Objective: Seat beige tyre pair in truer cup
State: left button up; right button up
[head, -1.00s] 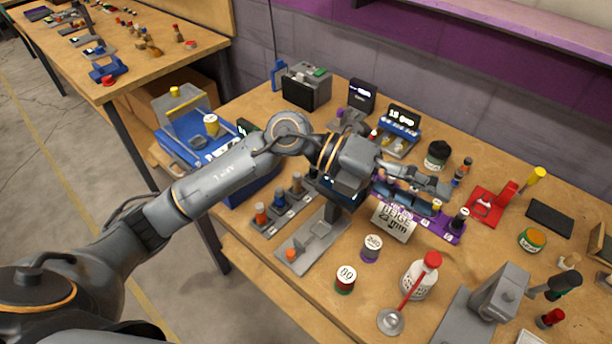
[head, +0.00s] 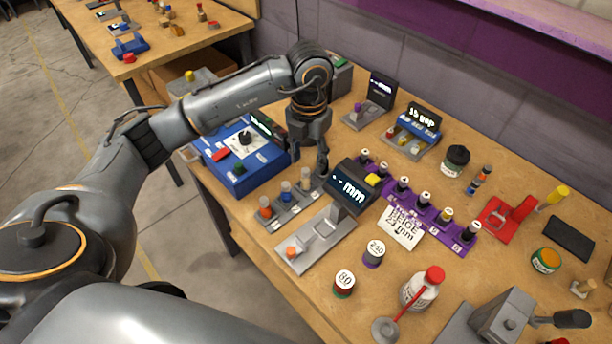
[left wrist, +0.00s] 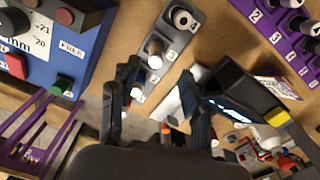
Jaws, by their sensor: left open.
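My left gripper (head: 310,165) points down, open and empty, above the far end of a grey numbered rack (head: 283,212). In the left wrist view its spread fingers (left wrist: 158,105) frame part of the rack. The rack holds upright tyre pairs: an orange one (head: 265,208), a blue one (head: 286,193) and a pale, beige-looking one (head: 305,180). The far slot is hidden by my gripper in the head view; the left wrist view shows a ringed piece (left wrist: 183,18) at slot 4.
A grey gauge (head: 318,240) with a "-- mm" display stands right of the rack. A card (head: 401,228) reads "BEIGE 23 mm" before a purple rack (head: 462,238) of several spools. Jars (head: 374,253) and a red-capped bottle (head: 420,290) stand in front.

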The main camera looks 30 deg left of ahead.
aim_at(306, 169)
pick_arm(q)
notch_tip(306, 169, down, 2)
jog(key=shift+f, duration=0.15)
jog(key=f, duration=0.1)
jog(key=f+p, duration=0.1)
jog(key=f, duration=0.1)
jog(key=f+p, duration=0.1)
jog(key=shift+a+f, duration=0.3)
jog(key=shift+f, duration=0.1)
jog(key=shift+w, duration=0.1)
pick_arm(e)
notch_tip(306, 169, up, 2)
jog(key=shift+a, duration=0.1)
pick_arm(q)
jog(key=shift+c, duration=0.7)
grip_shut()
